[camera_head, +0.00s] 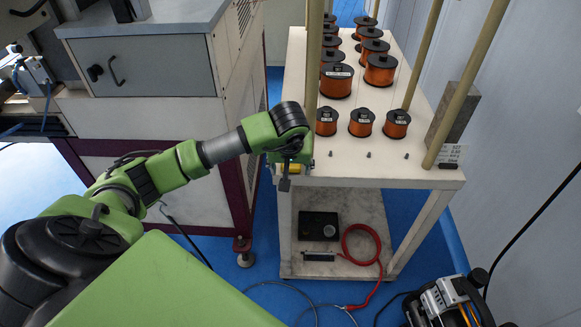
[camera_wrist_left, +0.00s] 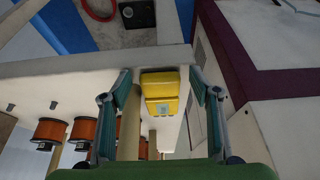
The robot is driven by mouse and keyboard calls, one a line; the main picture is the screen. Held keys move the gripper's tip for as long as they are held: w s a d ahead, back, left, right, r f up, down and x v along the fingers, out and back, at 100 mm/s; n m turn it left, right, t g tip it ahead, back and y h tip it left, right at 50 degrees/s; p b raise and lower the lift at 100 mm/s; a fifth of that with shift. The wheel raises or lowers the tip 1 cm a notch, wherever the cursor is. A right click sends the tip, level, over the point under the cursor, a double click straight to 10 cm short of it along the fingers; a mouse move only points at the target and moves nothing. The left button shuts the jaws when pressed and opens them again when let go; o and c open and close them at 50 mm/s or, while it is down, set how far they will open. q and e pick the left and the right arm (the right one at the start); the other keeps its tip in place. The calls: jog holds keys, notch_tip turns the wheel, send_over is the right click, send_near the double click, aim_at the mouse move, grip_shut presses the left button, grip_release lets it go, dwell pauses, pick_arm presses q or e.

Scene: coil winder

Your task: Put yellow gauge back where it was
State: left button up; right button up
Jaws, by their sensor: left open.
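The yellow gauge (camera_head: 291,169) is at the front left corner of the white cart's top (camera_head: 365,162), mostly hidden by my left gripper in the head view. In the left wrist view the yellow gauge (camera_wrist_left: 160,92) shows clearly, with a small grey display. My left gripper (camera_head: 287,181) is over that corner. In the left wrist view its two fingers (camera_wrist_left: 160,84) stand apart on either side of the gauge, with gaps visible. I cannot tell how deep the gauge sits between them. My right gripper is not in view.
Several copper coil spools (camera_head: 361,122) stand on the cart top. Wooden posts rise from the cart; one (camera_head: 314,60) is close behind my left gripper. A grey machine cabinet (camera_head: 145,66) stands left. A black meter (camera_head: 319,226) and red cable (camera_head: 361,245) are on the lower shelf.

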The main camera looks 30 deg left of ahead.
pick_arm(q)
jog(key=shift+r, duration=0.55)
jog(key=v, duration=1.1)
